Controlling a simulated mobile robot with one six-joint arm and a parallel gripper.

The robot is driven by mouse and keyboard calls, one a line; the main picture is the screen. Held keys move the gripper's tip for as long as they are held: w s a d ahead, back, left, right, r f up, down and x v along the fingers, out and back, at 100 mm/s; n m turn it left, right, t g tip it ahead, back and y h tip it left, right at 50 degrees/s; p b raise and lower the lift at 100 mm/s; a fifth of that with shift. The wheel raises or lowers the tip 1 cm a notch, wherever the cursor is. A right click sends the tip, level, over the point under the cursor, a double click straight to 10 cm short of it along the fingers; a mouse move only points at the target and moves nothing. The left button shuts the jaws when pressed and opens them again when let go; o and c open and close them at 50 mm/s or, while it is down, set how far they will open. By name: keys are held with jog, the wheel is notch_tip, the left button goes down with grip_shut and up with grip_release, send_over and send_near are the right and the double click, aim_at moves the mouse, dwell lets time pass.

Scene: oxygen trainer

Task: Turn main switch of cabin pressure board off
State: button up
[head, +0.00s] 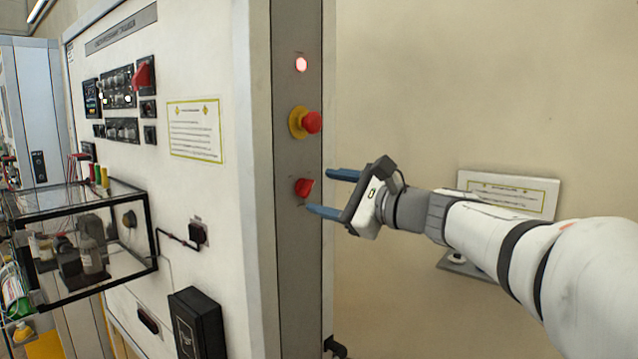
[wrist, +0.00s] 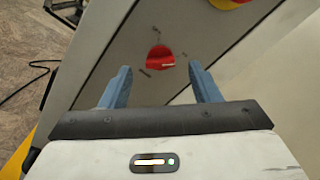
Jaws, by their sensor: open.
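The red rotary main switch (head: 304,188) sits low on the narrow grey side panel of the board, below the emergency button. In the wrist view the red switch (wrist: 160,58) shows ahead of and between the fingertips, with small labels beside it that I cannot read. My gripper (head: 326,192) comes from the right. Its two blue fingers are spread, one above and one below the switch's height, and nothing is between them. In the wrist view my gripper (wrist: 159,78) also shows open, apparently short of the switch.
A red emergency button (head: 312,122) on a yellow base sticks out above the switch. A glass case (head: 100,270) stands at left. A sign (head: 510,192) is on the right wall.

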aim_at(309, 189)
jog(key=shift+p+x, duration=0.3)
jog(key=shift+x, duration=1.5)
jog(key=shift+d, duration=0.15)
jog(key=c, duration=1)
jog(key=shift+f+b, duration=0.1)
jog(key=shift+b, duration=0.2)
